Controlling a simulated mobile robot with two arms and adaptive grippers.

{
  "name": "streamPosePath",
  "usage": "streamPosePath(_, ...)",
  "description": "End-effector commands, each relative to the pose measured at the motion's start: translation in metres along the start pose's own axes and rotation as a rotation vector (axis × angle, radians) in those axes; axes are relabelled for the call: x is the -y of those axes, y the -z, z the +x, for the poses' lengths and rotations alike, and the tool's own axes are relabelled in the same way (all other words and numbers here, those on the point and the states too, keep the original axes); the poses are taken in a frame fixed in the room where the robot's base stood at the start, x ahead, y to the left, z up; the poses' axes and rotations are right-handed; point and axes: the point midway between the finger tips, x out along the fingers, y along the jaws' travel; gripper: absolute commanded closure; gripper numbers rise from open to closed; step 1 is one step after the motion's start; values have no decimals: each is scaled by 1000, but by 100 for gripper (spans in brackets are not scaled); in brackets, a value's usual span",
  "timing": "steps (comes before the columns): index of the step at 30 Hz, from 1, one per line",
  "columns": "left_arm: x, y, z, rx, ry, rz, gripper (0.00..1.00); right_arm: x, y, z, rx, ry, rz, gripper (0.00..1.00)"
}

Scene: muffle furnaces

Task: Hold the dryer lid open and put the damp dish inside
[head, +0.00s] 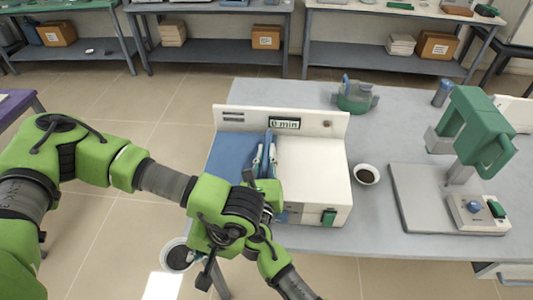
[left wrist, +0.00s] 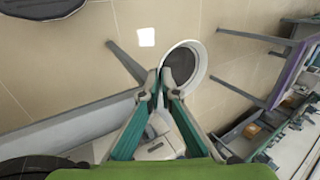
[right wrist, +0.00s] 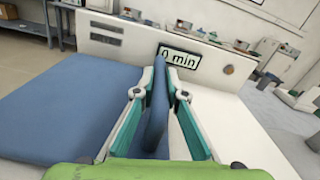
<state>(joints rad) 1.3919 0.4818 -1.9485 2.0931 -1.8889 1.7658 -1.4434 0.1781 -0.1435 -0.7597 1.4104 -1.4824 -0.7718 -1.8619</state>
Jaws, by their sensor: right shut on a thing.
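The dryer is a white box (head: 312,170) on the bench, with a "0 min" display at its back. Its left part is a flat blue panel (head: 228,158), also in the right wrist view (right wrist: 60,105). My right gripper (head: 265,160) is shut on an upright blue piece (right wrist: 157,110) beside that panel. I cannot tell how far the lid is open. A small white dish (head: 367,174) with dark brown contents sits on the bench right of the dryer. My left gripper (left wrist: 164,73) points down past the bench's front edge.
A green-and-grey instrument (head: 470,135) stands at the bench's right, a green-based device (head: 355,97) at the back. Bench space (head: 375,215) around the dish is clear.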

Motion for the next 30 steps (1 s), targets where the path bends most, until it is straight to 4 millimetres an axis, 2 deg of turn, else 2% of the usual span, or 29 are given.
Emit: streamPosePath(30, 17, 0, -30, 0, 0, 0, 100, 83, 16, 1, -2, 8, -2, 100)
